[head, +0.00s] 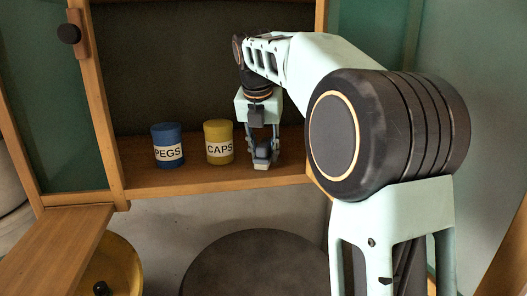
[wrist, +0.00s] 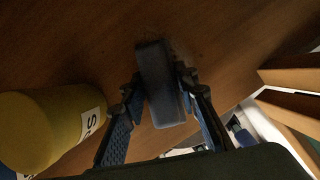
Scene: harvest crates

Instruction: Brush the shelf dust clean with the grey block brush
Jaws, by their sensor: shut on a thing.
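My gripper (head: 262,150) reaches down onto the wooden shelf (head: 195,177) inside the open cabinet. It is shut on the grey block brush (head: 261,166), a small block low between the fingers. In the wrist view the dark grey brush (wrist: 158,85) lies between the two blue-padded fingers, close to or touching the shelf board (wrist: 215,40); I cannot tell which. Faint dark specks, perhaps the dust (wrist: 185,45), show on the wood by the brush's far end. The dust is not clear in the head view.
A yellow CAPS tin (head: 219,142) stands just left of my gripper, and a blue PEGS tin (head: 168,145) stands farther left. The shelf's front edge is close below the brush. An open door with a dark knob (head: 69,34) is at the left.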

